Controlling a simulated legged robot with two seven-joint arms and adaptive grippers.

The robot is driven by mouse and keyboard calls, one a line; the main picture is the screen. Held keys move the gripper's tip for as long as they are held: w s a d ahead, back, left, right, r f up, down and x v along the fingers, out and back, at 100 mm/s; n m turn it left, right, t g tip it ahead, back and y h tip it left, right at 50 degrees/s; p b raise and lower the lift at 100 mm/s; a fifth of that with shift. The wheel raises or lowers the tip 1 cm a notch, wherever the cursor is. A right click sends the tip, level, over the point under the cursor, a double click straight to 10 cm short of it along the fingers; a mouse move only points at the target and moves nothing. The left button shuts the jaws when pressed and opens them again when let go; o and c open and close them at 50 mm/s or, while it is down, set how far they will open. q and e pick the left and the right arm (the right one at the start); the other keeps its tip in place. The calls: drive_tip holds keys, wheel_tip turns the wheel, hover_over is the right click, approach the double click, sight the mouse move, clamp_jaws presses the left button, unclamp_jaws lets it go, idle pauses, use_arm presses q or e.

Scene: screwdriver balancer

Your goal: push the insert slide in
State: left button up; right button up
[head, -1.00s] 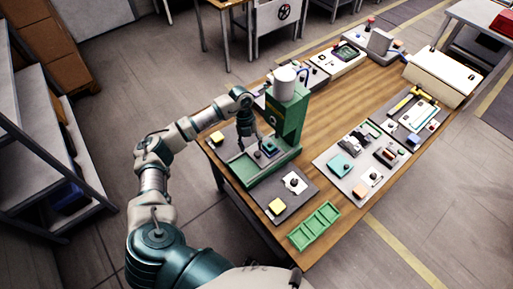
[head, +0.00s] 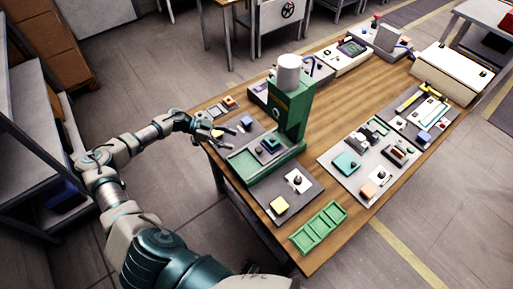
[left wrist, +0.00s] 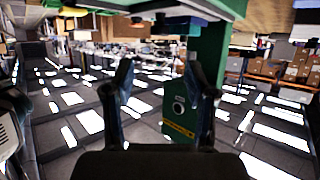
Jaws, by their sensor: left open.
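The green press (head: 290,112) stands on the table's left part, with a white cylinder (head: 288,72) on top. At its base is a green bed with a dark slide block (head: 264,152) carrying a teal insert (head: 271,143). The block sits by the foot of the column; its exact depth under the press is hard to tell. My left gripper (head: 212,131) is open and empty, left of the bed and apart from the slide. In the left wrist view its fingers (left wrist: 162,95) are spread, with the green press column (left wrist: 190,100) beyond. My right gripper is not in view.
A green divided tray (head: 318,227) is at the near edge. Grey panels with small parts (head: 347,162) lie to the right. Bare wood runs along the middle.

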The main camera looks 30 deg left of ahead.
sight(257, 148)
use_arm(q)
drive_tip(key=x, duration=1)
drive_tip(key=shift+f+p, duration=0.1)
drive_tip(key=shift+p, duration=0.2)
drive_tip(key=shift+w+d+f, duration=0.15)
drive_tip(key=shift+w+d, duration=0.1)
drive_tip(key=shift+d, duration=0.3)
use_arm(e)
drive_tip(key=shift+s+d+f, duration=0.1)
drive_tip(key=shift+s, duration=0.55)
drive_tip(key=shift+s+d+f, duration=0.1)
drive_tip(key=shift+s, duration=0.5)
use_arm(q)
drive_tip(key=shift+a, duration=0.15)
clamp_jaws()
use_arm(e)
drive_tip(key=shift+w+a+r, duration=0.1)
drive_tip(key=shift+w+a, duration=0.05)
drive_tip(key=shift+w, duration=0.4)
